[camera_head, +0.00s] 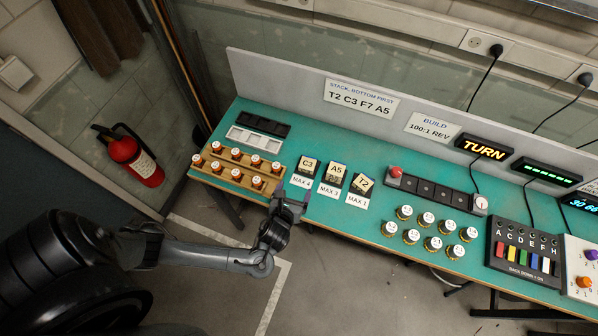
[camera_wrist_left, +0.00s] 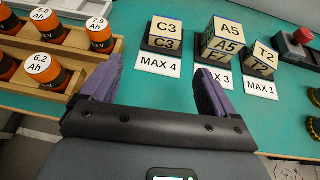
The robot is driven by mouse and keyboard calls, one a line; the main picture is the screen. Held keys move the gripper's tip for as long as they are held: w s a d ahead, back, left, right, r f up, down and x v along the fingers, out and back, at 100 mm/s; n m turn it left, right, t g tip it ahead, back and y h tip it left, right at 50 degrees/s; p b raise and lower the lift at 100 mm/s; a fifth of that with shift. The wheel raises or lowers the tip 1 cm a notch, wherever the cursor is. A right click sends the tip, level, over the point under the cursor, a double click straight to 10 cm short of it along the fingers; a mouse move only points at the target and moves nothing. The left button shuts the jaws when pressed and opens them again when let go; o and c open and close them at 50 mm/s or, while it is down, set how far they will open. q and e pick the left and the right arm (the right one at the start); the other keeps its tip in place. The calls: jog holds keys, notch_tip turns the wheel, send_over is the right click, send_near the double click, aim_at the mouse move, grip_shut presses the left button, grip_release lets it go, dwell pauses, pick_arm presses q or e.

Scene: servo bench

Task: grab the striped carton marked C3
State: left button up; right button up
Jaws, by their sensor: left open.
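The carton marked C3 (camera_head: 309,163) stands on a dark pad in the left of three spots near the front of the green bench. In the left wrist view the C3 carton (camera_wrist_left: 165,30) is pale tan with dark bands and shows C3 on its top and front. My left gripper (camera_head: 290,203) is at the bench's front edge, short of the carton. Its two purple fingers (camera_wrist_left: 155,85) are spread and empty, with the carton beyond them and apart from them. My right gripper is in neither view.
To the right are the A5 carton (camera_head: 335,171), on top of another carton, and the T2 carton (camera_head: 362,182). A wooden rack of orange cells (camera_head: 238,174) is close on the left. A white MAX 4 card (camera_wrist_left: 159,65) lies before the C3 pad.

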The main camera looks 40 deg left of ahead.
aim_at(308, 164)
pick_arm(q)
jog(key=w, duration=0.1)
jog(key=w+a+b, duration=0.1)
jog(key=w, duration=0.1)
jog(key=shift+w+a+t, duration=0.3)
jog(key=shift+t, duration=0.1)
jog(key=b+x, duration=0.1)
jog(key=x, duration=0.2)
jog(key=shift+w+d, duration=0.1)
jog(key=shift+w, duration=0.15)
jog(key=shift+w+a+f, duration=0.15)
jog(key=shift+w+a, duration=0.15)
jog(key=shift+w, duration=0.2)
jog(key=shift+w+a+f, duration=0.1)
jog(key=shift+w+f, duration=0.2)
jog(key=b+x, duration=0.1)
jog(key=x, duration=0.2)
jog(key=shift+f, duration=0.25)
jog(key=shift+w+a+f, duration=0.2)
jog(key=shift+w+f, duration=0.05)
jog(key=shift+w, duration=0.3)
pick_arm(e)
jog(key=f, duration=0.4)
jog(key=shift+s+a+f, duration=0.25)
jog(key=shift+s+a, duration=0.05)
pick_arm(q)
jog(key=c, duration=1.1)
